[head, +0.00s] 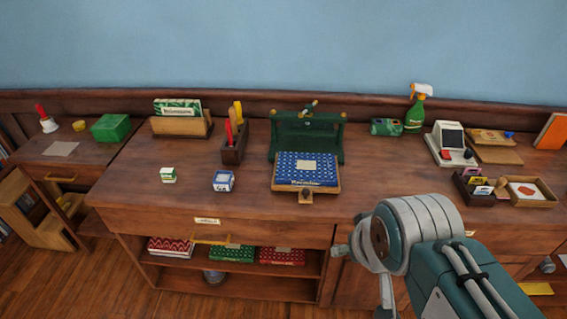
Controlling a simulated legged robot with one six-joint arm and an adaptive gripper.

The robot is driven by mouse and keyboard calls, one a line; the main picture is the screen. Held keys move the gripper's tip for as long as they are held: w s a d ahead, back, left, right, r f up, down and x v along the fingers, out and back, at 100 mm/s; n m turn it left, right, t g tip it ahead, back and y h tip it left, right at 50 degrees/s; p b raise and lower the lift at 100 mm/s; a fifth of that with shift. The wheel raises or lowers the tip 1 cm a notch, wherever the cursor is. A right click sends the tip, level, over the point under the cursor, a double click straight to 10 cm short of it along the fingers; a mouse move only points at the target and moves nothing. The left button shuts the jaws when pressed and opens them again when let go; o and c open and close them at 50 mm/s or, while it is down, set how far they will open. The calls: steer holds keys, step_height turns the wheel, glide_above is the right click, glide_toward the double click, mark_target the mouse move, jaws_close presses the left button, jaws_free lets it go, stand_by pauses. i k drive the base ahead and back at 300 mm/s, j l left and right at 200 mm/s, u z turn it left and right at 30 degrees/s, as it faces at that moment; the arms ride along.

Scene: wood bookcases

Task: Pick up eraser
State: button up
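No object is clearly readable as an eraser. Two small blocks on the left half of the wooden counter could be it: a white and green block (168,175) and a white and blue block (223,182). They stand apart from each other near the front of the counter. My arm enters from the bottom right, and its grey end (362,274) is in front of the counter's front edge, to the right of both blocks and touching neither. The finger shape is not clear, and part of it is hidden by my arm or cut off below.
The counter (130,190) is bare around both blocks. A pencil holder (233,150) stands behind them. A blue box in a green press (307,170) is to their right. A spray bottle (416,112), a card machine (448,145) and trays (530,192) fill the right side.

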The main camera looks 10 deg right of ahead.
mark_target(168, 175)
steer(key=i+j, duration=0.15)
steer(key=j, duration=0.25)
steer(key=i+j+z, duration=0.1)
steer(key=j, duration=0.3)
steer(key=i+j, duration=0.2)
steer(key=j, duration=0.2)
steer(key=i+j+z, duration=0.1)
steer(key=j, duration=0.3)
steer(key=i+j, duration=0.15)
steer(key=j, duration=0.3)
steer(key=i+j+z, duration=0.1)
steer(key=j, duration=0.3)
steer(key=i+j+z, duration=0.1)
steer(key=j, duration=0.3)
